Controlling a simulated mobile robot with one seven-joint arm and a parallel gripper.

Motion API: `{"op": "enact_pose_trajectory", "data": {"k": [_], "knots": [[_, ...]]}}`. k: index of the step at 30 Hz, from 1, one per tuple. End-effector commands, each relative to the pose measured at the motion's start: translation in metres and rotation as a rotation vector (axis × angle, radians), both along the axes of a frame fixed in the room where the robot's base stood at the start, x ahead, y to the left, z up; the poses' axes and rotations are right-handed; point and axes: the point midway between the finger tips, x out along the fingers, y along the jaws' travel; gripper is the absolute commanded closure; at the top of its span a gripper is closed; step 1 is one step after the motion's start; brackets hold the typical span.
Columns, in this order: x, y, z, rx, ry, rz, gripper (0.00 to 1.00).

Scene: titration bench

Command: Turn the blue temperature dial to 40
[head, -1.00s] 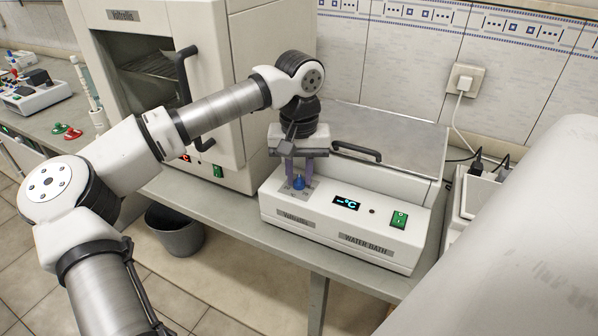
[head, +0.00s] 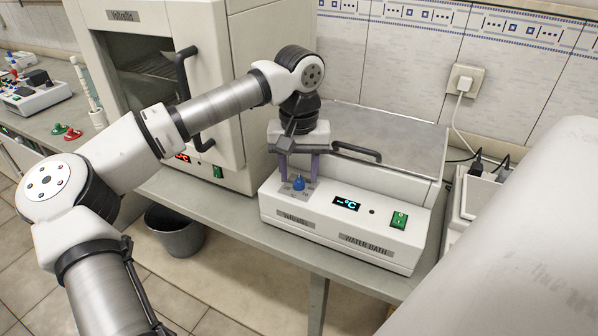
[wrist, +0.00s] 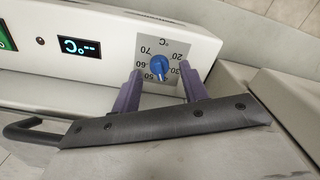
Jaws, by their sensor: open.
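The blue temperature dial (head: 299,183) sits on a grey scale plate at the left of the water bath's (head: 400,254) sloped front. In the wrist view the dial (wrist: 158,67) appears upside down, with a pale mark at its lower side, near the 50 label; the exact reading is unclear. My gripper (head: 299,177) is open and empty just above the dial. Its purple fingers are spread to either side of the dial, apart from it. In the wrist view my gripper (wrist: 161,72) leaves the dial visible between its fingertips. The display (head: 347,203) shows dashes and °C.
A green switch (head: 399,220) is right of the display. The bath's black lid handle (head: 357,152) lies close behind my gripper. A cabinet oven (head: 220,120) stands to the left. A wall socket (head: 465,80) and corded equipment are to the right.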

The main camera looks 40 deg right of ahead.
Motion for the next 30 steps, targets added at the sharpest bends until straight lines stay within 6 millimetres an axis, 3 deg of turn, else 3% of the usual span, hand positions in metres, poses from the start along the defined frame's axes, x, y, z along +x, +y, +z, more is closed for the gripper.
{"op": "enact_pose_trajectory", "data": {"k": [16,22,30], "knots": [[0.000,-0.001,0.111,-0.003,-0.002,0.000,0.56],[0.000,0.000,0.128,-0.002,-0.001,0.000,0.56],[0.000,0.000,0.130,-0.001,0.000,-0.001,0.56]]}}
